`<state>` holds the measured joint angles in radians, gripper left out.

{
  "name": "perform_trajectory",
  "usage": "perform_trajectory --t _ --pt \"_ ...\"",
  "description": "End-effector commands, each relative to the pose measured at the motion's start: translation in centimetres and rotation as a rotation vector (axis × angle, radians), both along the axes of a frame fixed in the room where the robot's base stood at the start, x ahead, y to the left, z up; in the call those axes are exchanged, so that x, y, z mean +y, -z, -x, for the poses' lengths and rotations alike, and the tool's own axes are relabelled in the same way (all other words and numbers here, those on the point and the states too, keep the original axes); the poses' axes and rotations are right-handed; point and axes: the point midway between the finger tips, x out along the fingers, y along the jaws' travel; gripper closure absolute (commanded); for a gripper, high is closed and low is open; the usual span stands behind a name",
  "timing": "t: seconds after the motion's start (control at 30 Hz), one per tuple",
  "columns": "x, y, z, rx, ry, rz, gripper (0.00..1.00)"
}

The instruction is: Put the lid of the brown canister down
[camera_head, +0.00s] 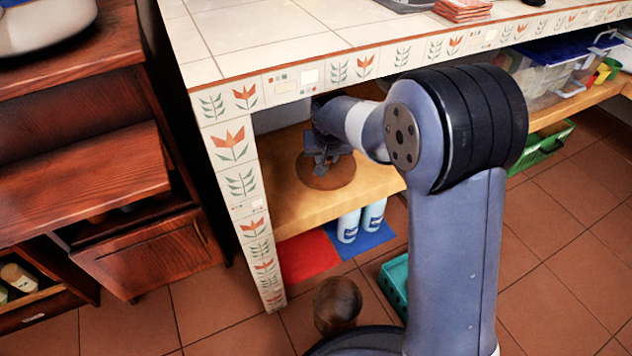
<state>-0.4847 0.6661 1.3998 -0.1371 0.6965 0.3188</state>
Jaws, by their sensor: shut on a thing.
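A round, flat brown lid (338,179) is at the wooden shelf under the tiled counter, near its left end. My gripper (322,163) reaches in under the counter edge and is shut on the lid from above. The fingertips and the gripped part are too small to see clearly. I cannot tell whether the lid touches the shelf or is just above it. A rounded dark brown wooden-looking vessel (337,303) stands low, by the floor at the bottom centre. It may be the brown canister.
The tiled counter edge (290,82) and its tiled leg (240,190) are close to my arm. The wooden shelf (285,205) has bare room in front of the lid. White bottles (348,226) stand below on a blue mat. A teal basket (395,285) is on the floor.

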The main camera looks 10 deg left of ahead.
Motion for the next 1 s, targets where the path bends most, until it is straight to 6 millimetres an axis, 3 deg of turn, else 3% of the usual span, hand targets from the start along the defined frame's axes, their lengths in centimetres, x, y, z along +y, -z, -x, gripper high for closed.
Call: perform_trajectory --t 0.13,0.43,0.67,1.0 --pt "2.4 0.6 1.1 0.0 -0.001 0.0 0.98" --pt "2.1 3.0 1.0 0.001 0.001 0.0 0.98" --pt "2.0 7.1 1.0 0.002 0.0 0.001 0.98" --pt "2.4 7.0 1.1 0.0 0.001 0.0 0.98"
